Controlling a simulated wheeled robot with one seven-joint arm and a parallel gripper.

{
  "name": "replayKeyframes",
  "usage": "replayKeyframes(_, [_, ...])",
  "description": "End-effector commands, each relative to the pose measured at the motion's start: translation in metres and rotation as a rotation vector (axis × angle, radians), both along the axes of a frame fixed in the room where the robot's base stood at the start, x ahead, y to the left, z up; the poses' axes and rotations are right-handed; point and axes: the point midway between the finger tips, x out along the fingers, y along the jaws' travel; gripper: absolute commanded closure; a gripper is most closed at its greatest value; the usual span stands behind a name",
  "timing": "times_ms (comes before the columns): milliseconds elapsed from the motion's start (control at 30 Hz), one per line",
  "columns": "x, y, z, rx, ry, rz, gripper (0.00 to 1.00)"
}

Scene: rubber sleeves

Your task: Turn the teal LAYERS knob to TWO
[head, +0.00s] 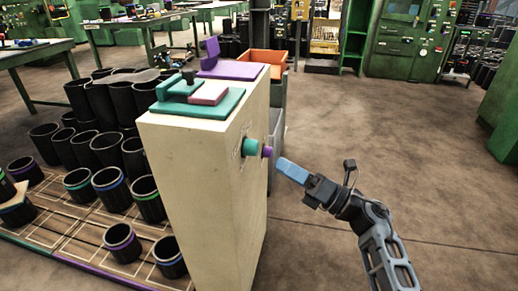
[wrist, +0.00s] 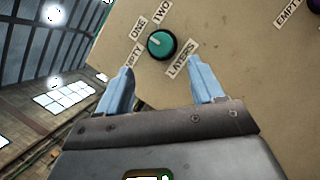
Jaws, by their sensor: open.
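The teal LAYERS knob (wrist: 161,43) sits on the cream panel in the wrist view, with labels ONE, TWO and a partly hidden one around it and LAYERS beside it. Its pale pointer mark lies on its left side, roughly toward ONE; the exact setting is hard to tell. The knob also shows in the head view (head: 250,147), sticking out of the cabinet's right face. My gripper (wrist: 160,66) is open with blue fingers, apart from the knob and just below it in the wrist view. In the head view my gripper (head: 282,164) is right of the knob.
A purple knob (head: 267,151) stands close beside the teal one; in the wrist view it is at the top right (wrist: 318,4), near an EMPTY label (wrist: 288,12). The cream cabinet (head: 190,200) fills the middle. Black sleeves (head: 110,185) stand left. Floor at right is clear.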

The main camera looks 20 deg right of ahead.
Motion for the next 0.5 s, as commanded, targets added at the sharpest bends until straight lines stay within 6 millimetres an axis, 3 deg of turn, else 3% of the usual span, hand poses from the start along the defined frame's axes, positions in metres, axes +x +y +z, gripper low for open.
replayKeyframes(167, [0.012, 0.004, 0.004, -0.022, -0.008, 0.004, 0.33])
replayKeyframes(500, [0.049, 0.034, 0.017, -0.019, -0.006, 0.002, 0.33])
